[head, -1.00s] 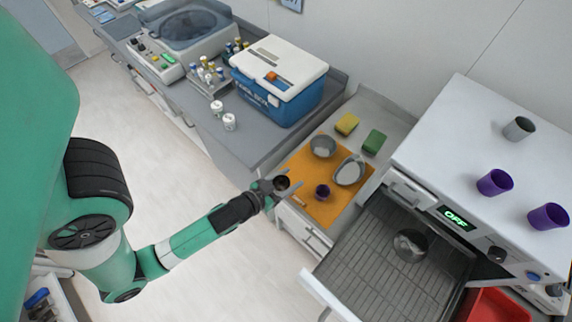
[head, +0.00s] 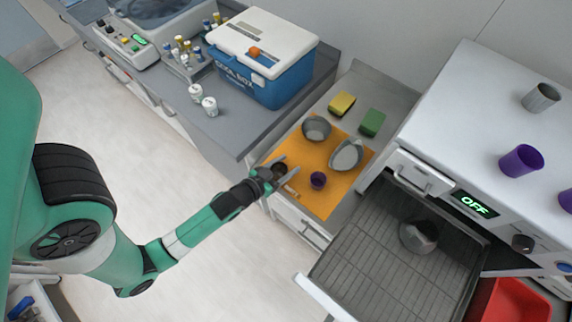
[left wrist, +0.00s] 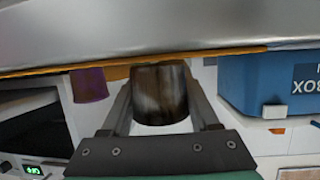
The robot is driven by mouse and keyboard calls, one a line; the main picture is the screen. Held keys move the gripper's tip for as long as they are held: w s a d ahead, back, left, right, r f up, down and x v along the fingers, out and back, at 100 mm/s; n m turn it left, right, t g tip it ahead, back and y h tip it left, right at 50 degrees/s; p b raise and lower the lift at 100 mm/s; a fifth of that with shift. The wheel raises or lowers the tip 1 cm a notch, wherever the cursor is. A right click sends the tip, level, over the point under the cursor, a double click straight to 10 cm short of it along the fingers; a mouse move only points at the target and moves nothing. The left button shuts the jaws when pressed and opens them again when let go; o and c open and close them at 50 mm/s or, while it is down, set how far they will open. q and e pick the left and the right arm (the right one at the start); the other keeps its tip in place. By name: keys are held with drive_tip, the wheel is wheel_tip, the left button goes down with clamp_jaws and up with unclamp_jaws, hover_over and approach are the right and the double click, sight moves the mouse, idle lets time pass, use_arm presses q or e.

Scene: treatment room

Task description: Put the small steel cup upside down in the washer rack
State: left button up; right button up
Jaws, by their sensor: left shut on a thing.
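My left gripper (head: 277,174) is shut on a small steel cup (left wrist: 162,92), with one finger on each side of it in the left wrist view. In the head view the cup shows as a dark round shape between the fingers, beside the front left edge of the orange mat (head: 330,203). The washer rack (head: 372,262) is a wire rack in the pulled-out drawer below the "OFF" display. A steel bowl (head: 418,236) sits at its back right, apparently upside down. The rest of the rack is bare. My right gripper is not in view.
Yellow (head: 342,104) and green (head: 371,122) sponges lie behind. A grey cup (head: 541,97) and purple cups (head: 521,161) stand on the washer. A blue cool box (head: 265,70) is left.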

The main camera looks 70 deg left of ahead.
sight(275, 178)
use_arm(q)
drive_tip(key=shift+f, duration=0.15)
drive_tip(key=o, duration=1.3)
drive_tip(key=shift+o, duration=0.2)
drive_tip(key=shift+r, duration=0.3)
drive_tip(key=v, duration=0.5)
drive_tip(key=shift+s+f, duration=0.1)
drive_tip(key=shift+f, duration=0.15)
drive_tip(key=b+v, duration=0.3)
drive_tip(key=v, duration=0.4)
